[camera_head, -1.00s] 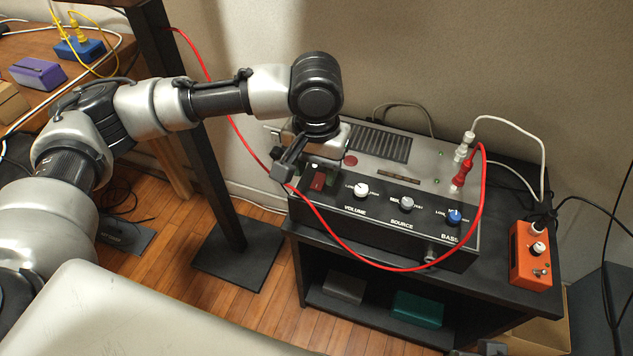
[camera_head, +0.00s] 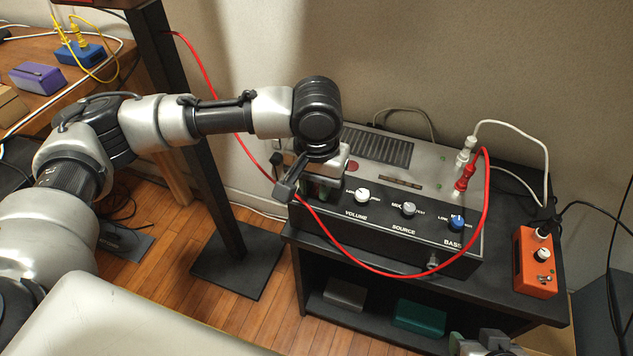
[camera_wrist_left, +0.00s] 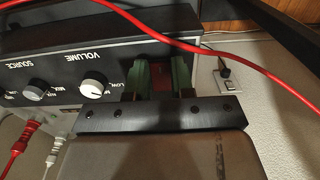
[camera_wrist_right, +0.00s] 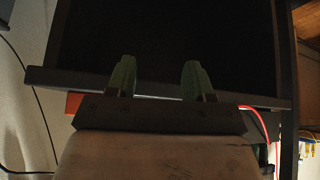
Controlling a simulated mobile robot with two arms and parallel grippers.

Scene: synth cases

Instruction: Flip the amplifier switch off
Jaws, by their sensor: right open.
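The amplifier (camera_head: 385,205), a grey-topped box with a black front, stands on a black stand. Its red switch (camera_wrist_left: 161,79) is at the left end of the front, beside the volume knob (camera_head: 362,195). My left gripper (camera_head: 325,192) is at the switch, largely covering it in the head view. In the left wrist view its green fingers (camera_wrist_left: 161,82) stand on either side of the red switch, partly apart; whether they touch it is unclear. The switch's position cannot be read. My right gripper (camera_wrist_right: 156,80) is open and empty, facing a dark surface.
A red cable (camera_head: 345,258) loops across the amplifier's front, close to my left gripper. White and red plugs (camera_head: 464,165) stand at its right end. An orange pedal (camera_head: 535,265) is on the stand's right. A dark post (camera_head: 215,180) rises to the left.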

